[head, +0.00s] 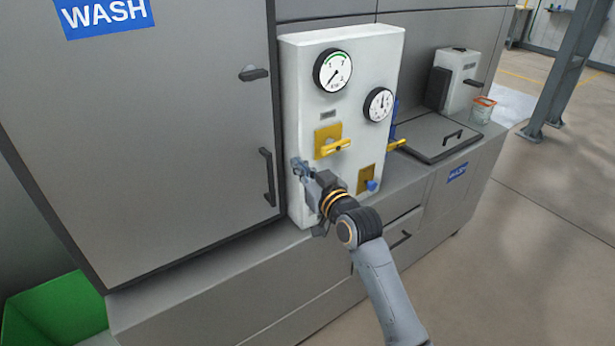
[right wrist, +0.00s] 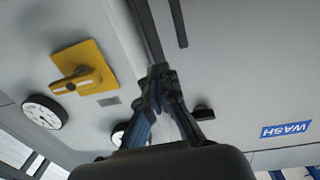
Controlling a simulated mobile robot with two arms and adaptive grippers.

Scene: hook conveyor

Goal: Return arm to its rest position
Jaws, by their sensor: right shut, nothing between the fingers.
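My right arm reaches up from the bottom in the head view. Its right gripper (head: 300,168) is at the left edge of the white control panel (head: 300,110), below and left of the yellow rotary switch (head: 335,148). In the right wrist view the gripper's fingertips (right wrist: 160,72) are together, with nothing between them. The yellow switch there (right wrist: 83,77) stands clear of the fingers, to their left. Whether the gripper touches the panel cannot be told. My left gripper is not in view.
The grey door with its black handle (head: 268,177) is close left of the gripper. Two gauges (head: 333,70) are on the panel above. A yellow lever (head: 396,144) sticks out at right. A lidded counter (head: 430,135) extends right; open floor (head: 530,250) lies beyond.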

